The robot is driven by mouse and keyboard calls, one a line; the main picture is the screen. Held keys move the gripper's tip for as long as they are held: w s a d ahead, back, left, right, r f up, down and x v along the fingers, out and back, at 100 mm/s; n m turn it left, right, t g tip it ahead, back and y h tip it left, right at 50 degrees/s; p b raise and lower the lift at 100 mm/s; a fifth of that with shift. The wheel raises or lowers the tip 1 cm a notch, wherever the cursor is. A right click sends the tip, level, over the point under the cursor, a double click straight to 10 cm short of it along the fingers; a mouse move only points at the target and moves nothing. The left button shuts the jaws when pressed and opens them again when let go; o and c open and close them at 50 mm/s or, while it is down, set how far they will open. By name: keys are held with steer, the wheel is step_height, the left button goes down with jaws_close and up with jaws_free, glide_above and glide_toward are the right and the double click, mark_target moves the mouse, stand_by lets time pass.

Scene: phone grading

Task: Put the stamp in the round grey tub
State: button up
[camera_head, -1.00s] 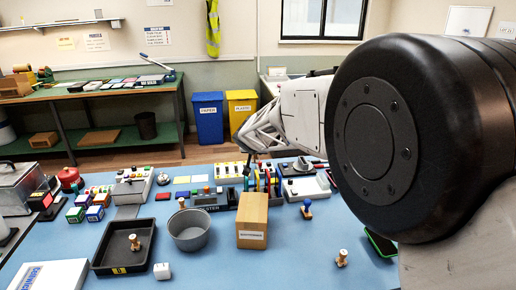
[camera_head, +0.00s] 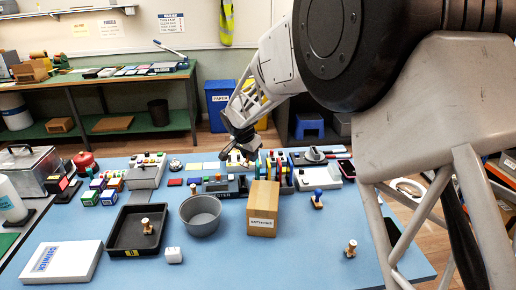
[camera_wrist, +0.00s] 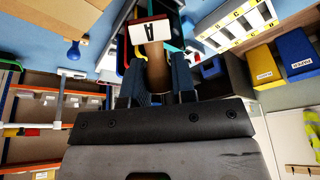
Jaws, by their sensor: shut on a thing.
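My gripper (camera_head: 240,150) is above the back of the blue table, behind and to the right of the round grey tub (camera_head: 202,226). In the wrist view, my gripper (camera_wrist: 158,88) is shut on what looks like the stamp (camera_wrist: 157,66), a round wooden handle with a white plate marked "A" at its end. The stamp is small and partly hidden in the head view. The tub stands on the table, apart from the gripper, and looks empty. The tub is not clearly seen in the wrist view.
A labelled cardboard box (camera_head: 262,222) stands right of the tub. A black tray (camera_head: 118,247) with a wooden-handled piece (camera_head: 147,226) lies left. Another such piece (camera_head: 351,248) and a blue-topped one (camera_head: 317,200) stand at right. A rack of coloured items (camera_head: 281,170) is behind the box.

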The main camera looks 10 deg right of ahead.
steer(key=s+a+f+m+g+y, duration=0.2)
steer(key=s+a+m+y, duration=0.6)
steer(key=s+a, duration=0.4)
steer(key=a+m, duration=0.1)
steer(key=a, duration=0.3)
steer(key=shift+s+a+f+g, duration=0.2)
steer(key=shift+f+g, duration=0.1)
steer(key=shift+f, duration=0.2)
glide_above(207, 209)
steer(key=s, duration=0.6)
steer(key=shift+w+d+f, duration=0.1)
steer(key=shift+d+f, duration=0.1)
steer(key=shift+f, duration=2.45)
steer(key=shift+w+d+f, duration=0.1)
steer(key=shift+d+f, duration=0.1)
steer(key=shift+f, duration=2.45)
steer(key=o, duration=1)
